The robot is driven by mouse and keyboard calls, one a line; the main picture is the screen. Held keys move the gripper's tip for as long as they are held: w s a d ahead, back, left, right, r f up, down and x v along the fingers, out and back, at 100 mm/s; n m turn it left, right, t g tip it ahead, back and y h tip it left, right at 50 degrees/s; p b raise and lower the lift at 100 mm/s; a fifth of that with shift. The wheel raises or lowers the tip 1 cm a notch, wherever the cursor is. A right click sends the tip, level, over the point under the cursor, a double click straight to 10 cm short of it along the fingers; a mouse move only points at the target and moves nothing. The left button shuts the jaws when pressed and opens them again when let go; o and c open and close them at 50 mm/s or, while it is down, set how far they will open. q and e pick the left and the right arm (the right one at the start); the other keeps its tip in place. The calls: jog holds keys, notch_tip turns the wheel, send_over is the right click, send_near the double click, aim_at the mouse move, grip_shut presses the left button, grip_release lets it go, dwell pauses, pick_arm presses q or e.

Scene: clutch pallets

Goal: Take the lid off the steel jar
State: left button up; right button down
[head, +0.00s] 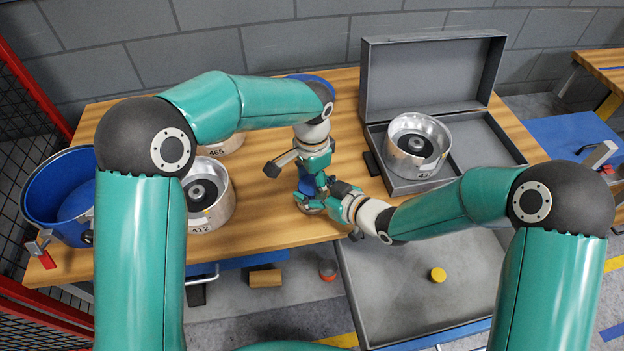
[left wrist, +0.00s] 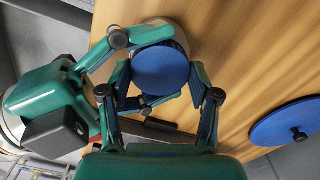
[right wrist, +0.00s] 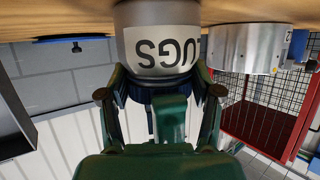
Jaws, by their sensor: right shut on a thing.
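The steel jar (head: 312,210) stands on the wooden table, mostly hidden behind my grippers in the head view. In the right wrist view its steel body (right wrist: 160,45) shows a LUGS label, upside down. Its round blue lid (left wrist: 160,70) covers its top. My right gripper (right wrist: 160,85) is shut on the jar from the side; it also shows in the head view (head: 328,190). My left gripper (left wrist: 162,82) points down over the jar, its open fingers on both sides of the lid. I cannot tell whether they touch it.
A blue disc with a black knob (left wrist: 295,125) lies on the table behind. Steel drums stand at left (head: 212,215) and in the open grey case (head: 395,180) at right. A blue bucket (head: 62,190) is at far left. A grey tray (head: 390,290) lies below the front edge.

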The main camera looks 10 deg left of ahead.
pick_arm(q)
jog(key=c, duration=0.4)
jog(key=n, duration=0.6)
jog(key=shift+n, duration=0.4)
jog(key=shift+c, duration=0.3)
jog(key=o, duration=1.3)
